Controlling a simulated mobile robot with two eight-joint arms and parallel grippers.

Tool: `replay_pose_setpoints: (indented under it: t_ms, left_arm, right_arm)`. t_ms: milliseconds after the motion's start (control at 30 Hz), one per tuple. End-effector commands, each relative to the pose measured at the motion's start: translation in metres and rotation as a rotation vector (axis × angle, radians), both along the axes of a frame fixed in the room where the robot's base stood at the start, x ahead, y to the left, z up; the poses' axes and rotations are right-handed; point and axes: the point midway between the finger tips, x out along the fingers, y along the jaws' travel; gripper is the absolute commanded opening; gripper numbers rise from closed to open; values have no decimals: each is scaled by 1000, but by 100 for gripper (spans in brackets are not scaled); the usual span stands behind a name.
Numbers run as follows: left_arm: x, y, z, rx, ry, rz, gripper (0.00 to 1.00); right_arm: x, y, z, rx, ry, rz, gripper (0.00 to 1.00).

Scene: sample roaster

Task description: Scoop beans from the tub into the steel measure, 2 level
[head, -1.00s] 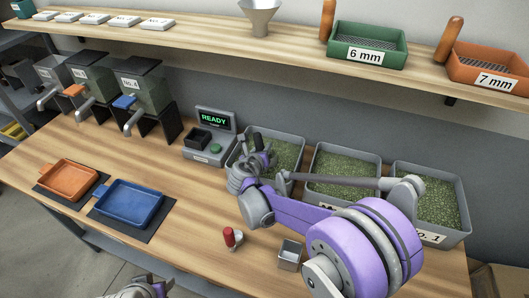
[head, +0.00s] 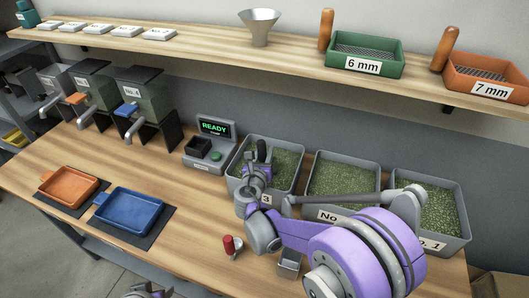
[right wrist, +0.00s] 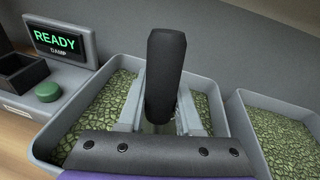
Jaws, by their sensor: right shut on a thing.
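My right gripper (head: 259,168) is over the leftmost bean tub (head: 297,172), shut on a black handle (right wrist: 165,70) that stands up between its fingers in the right wrist view. I take it for the scoop's handle; the scoop's bowl is hidden. Green beans fill this tub, which also shows in the right wrist view (right wrist: 48,128). The steel measure (head: 289,263) stands on the bench in front of the tubs, partly hidden by my right arm. Part of my left arm's end (head: 148,292) shows at the bottom edge; its jaws cannot be made out.
A middle tub (head: 316,207) and a right tub (head: 462,243) hold beans too. A scale reading READY (head: 214,128) stands left of the tubs. A small red-topped item (head: 229,245) is near the measure. Orange (head: 69,187) and blue (head: 130,212) trays lie left. A shelf (head: 200,52) runs above.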

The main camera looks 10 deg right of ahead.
Motion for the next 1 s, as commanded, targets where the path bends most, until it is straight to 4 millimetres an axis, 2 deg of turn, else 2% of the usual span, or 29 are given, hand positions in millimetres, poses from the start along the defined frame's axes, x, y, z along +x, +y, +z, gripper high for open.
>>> replay_pose_setpoints:
  t_ms: [467, 1000]
  left_arm:
    - [0, 0, 1, 0, -1, 0, 50]
    - [15, 0, 32, 0, -30, 0, 50]
  right_arm:
    - [0, 0, 2, 0, 0, 0, 0]
    - [1, 0, 56, 0, -2, -1, 0]
